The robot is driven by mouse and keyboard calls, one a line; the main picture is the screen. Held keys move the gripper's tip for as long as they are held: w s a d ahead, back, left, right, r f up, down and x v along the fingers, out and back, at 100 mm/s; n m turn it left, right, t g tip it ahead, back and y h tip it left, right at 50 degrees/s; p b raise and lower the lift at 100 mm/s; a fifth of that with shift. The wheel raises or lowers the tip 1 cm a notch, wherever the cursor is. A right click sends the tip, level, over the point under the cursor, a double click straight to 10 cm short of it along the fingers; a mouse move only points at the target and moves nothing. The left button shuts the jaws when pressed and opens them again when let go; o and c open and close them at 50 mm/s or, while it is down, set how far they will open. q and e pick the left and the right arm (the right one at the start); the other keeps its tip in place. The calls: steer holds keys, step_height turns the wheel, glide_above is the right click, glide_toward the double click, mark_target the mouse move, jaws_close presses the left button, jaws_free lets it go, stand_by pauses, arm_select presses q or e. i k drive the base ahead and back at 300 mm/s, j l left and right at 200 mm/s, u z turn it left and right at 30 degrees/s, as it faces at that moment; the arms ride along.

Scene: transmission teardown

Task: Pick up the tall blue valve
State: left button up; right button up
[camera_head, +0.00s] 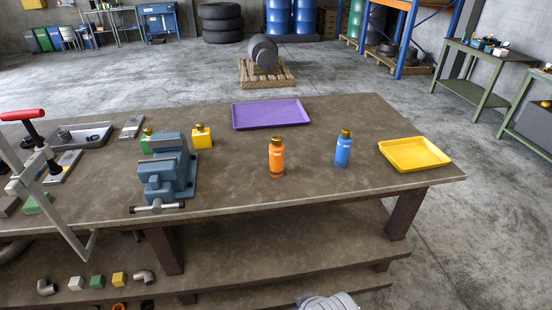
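The tall blue valve (343,152) is a blue cylinder with white lettering and a gold-coloured top. It stands upright on the brown workbench (330,190), right of the middle, between the orange cylinder and the yellow tray. Nothing touches or covers it. A pale grey rounded part, probably of my own arm, shows at the bottom edge in front of the bench, well below the valve. No gripper fingers can be made out, and neither gripper is in view.
An orange cylinder (277,160) stands left of the valve. A yellow tray (415,169) lies to its right, a purple tray (271,127) behind to its left. A blue vise (165,178) and yellow block (201,138) stand farther left. Bench around the valve is clear.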

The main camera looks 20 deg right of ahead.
mark_target(344, 146)
steer(key=z, duration=1.35)
